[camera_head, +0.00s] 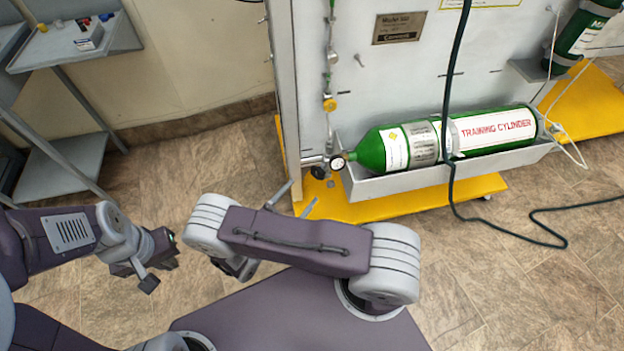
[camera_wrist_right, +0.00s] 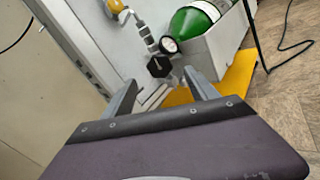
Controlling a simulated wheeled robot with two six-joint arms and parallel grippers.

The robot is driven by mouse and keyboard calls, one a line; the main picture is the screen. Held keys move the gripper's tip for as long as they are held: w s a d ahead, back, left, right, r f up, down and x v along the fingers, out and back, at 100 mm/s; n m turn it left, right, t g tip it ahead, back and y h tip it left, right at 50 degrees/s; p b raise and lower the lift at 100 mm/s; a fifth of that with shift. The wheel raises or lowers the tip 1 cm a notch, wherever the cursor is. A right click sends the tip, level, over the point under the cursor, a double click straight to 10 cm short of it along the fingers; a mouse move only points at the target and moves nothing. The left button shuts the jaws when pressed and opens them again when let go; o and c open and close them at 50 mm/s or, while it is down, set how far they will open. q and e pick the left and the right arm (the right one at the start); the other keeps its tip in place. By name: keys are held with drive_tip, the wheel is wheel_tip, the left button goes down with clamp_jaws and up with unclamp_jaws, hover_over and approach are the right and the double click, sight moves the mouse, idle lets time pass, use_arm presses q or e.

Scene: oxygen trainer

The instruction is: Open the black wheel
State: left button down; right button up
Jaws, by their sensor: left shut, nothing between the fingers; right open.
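The black wheel (camera_wrist_right: 158,66) is a small dark knob on the metal fitting beside the round gauge (camera_wrist_right: 169,45). In the head view the black wheel (camera_head: 318,172) sits low on the panel's left side, left of the gauge (camera_head: 338,163). My right gripper (camera_head: 297,200) is open, its two fingers pointing at the fitting. In the right wrist view my right gripper (camera_wrist_right: 161,80) has its fingers apart, with the wheel showing between and beyond them. I cannot tell whether they touch it. My left gripper (camera_head: 144,275) is shut and empty over the floor at left.
A green training cylinder (camera_head: 500,132) lies in a grey trough (camera_head: 400,181) right of the fitting. A yellow base (camera_head: 400,208) lies below. A black hose (camera_head: 451,100) hangs in front. A grey cart (camera_head: 65,47) stands at upper left.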

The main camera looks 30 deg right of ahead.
sight(317, 174)
drive_tip(key=b+x, duration=0.1)
drive_tip(key=x, duration=0.8)
drive_tip(key=shift+b, duration=0.35)
drive_tip(key=c, duration=1.4)
drive_tip(key=shift+o, duration=0.2)
